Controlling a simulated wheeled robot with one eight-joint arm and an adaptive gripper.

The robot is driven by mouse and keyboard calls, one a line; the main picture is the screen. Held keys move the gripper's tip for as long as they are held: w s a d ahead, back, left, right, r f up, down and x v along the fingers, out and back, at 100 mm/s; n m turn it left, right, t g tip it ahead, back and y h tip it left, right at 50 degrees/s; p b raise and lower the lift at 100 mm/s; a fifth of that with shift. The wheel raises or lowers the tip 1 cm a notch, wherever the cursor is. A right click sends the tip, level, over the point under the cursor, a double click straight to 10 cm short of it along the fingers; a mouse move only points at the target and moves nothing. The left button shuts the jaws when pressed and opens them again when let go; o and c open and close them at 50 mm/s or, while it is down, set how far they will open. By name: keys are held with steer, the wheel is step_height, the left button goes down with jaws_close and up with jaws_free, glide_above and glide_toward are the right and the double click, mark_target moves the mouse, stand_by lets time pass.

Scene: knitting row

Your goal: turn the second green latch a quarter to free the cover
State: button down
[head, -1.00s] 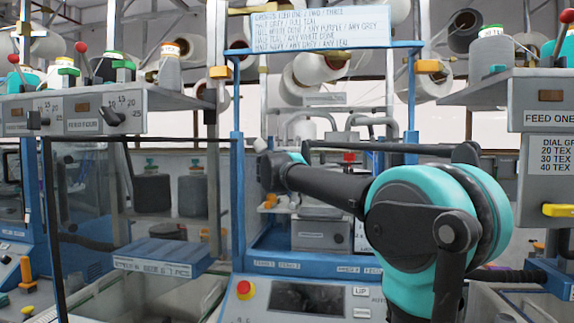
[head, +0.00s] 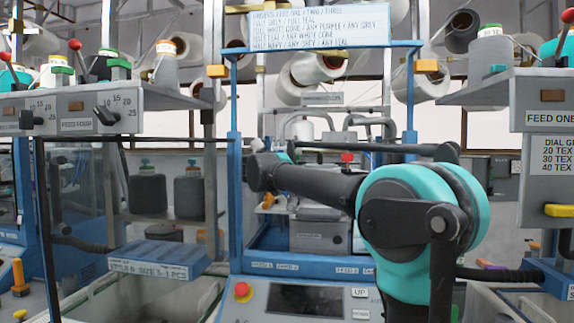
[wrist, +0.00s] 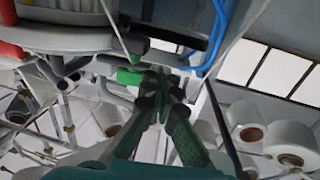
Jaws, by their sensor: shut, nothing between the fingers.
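In the wrist view, my gripper (wrist: 162,78) has its dark fingers close together with nothing between them. A green latch-like piece (wrist: 129,77) sits just left of the fingertips, on grey pipework under a rounded grey housing. Whether the fingers touch it I cannot tell. A second green piece (wrist: 135,43) shows a little above it. I cannot tell which of them is the second latch, or how far either is turned. In the head view my arm reaches to the blue-framed machine (head: 236,190); the fingertips and latches are not clear there. I cannot make out the cover for certain.
In the wrist view, blue tubes (wrist: 214,40) run close right of the fingers, and a red part (wrist: 12,50) is at the left edge. In the head view, a red emergency button (head: 242,291) is on the front panel. Shelves with yarn cones (head: 165,65) flank the frame.

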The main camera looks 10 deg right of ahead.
steer(key=shift+w+d, duration=0.15)
steer(key=shift+w, duration=2.25)
steer(key=shift+w+d, duration=0.1)
steer(key=shift+w, duration=0.05)
stand_by(0.4)
